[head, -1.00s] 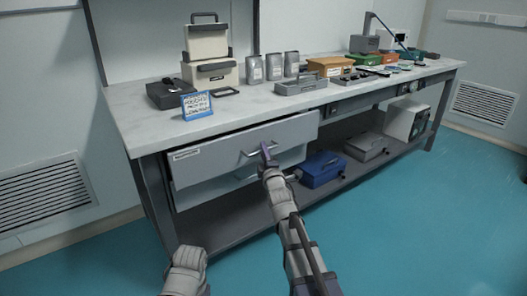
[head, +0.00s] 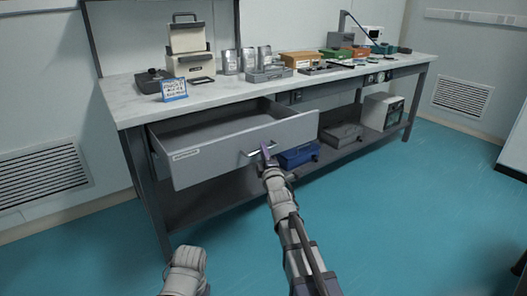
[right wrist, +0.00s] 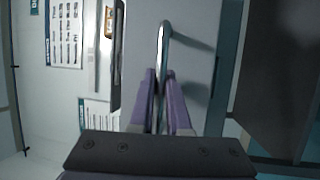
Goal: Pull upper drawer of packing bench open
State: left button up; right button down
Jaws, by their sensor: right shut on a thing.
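The upper drawer (head: 232,149) of the packing bench (head: 215,92) stands well out from under the worktop, and its empty-looking inside shows. My right gripper (head: 266,153) is shut on the bar handle (head: 252,154) at the drawer front. In the right wrist view the purple fingers (right wrist: 160,92) close around the metal handle (right wrist: 163,55). My left gripper is not in view; only part of my left arm shows at the bottom.
A blue case (head: 298,156) and a grey case (head: 341,136) sit on the lower shelf to the right of the drawer. A blue-framed sign (head: 173,90) and several boxes stand on the worktop. The teal floor (head: 400,215) in front is clear.

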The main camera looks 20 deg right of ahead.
jog(key=shift+s+d, duration=0.1)
jog(key=shift+s, duration=0.1)
jog(key=c, duration=0.9)
grip_release()
jog(key=s, duration=0.2)
jog(key=s+f+b, duration=0.1)
jog(key=s, duration=0.4)
jog(key=shift+s+a+f, duration=0.2)
jog(key=shift+s, duration=0.15)
